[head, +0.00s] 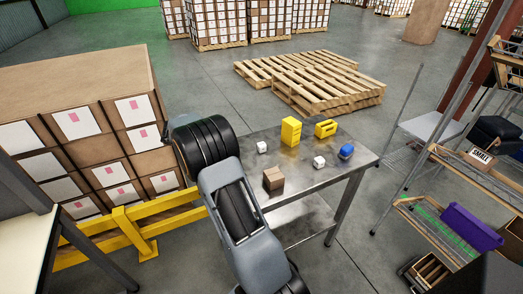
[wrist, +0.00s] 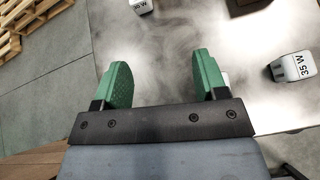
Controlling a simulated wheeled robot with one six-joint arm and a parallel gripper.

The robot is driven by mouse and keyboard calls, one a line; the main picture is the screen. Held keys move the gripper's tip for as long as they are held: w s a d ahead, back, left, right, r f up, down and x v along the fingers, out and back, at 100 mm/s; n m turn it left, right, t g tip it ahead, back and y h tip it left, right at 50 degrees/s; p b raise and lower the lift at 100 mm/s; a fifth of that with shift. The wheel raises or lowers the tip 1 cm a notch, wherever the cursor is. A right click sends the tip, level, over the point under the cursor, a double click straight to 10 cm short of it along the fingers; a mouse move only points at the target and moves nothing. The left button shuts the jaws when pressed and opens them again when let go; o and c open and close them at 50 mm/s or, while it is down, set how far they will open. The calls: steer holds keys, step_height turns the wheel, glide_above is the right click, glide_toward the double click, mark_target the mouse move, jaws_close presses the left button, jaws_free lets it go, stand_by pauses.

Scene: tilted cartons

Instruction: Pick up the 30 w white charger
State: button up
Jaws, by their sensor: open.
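My gripper (wrist: 160,84) shows in the wrist view with two green fingers spread apart and nothing between them. A white charger (wrist: 295,66) marked "35 W" lies on the table to the right of the fingers. Another white charger (wrist: 139,6) is cut off by the top edge; its marking is too small to read surely. A pale piece shows just behind the right finger, mostly hidden. In the head view two small white blocks stand on the table, one at the left (head: 262,147) and one nearer the right (head: 319,162); no marking is readable there.
The metal table (head: 305,190) also holds a brown box (head: 273,181), a yellow box (head: 291,132), a yellow case (head: 326,128) and a blue object (head: 346,151). Stacked cartons (head: 85,120) and a yellow rail (head: 150,218) stand left, a shelf rack (head: 440,205) right, pallets (head: 318,80) behind.

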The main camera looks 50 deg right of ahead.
mark_target(258, 146)
steer(key=shift+n+g+h, duration=0.6)
steer(key=shift+n+h, duration=0.1)
steer(key=shift+n, duration=0.1)
steer(key=d+f, duration=0.1)
steer(key=w+d, duration=0.1)
steer(key=d+f, duration=0.1)
steer(key=shift+w+d+f, duration=0.35)
steer(key=shift+d, duration=0.05)
steer(key=shift+h, duration=0.3)
steer(key=x, duration=0.7)
steer(key=shift+d+f, duration=0.2)
steer(key=shift+d, duration=0.15)
steer(key=shift+x, duration=3)
steer(key=c, duration=1)
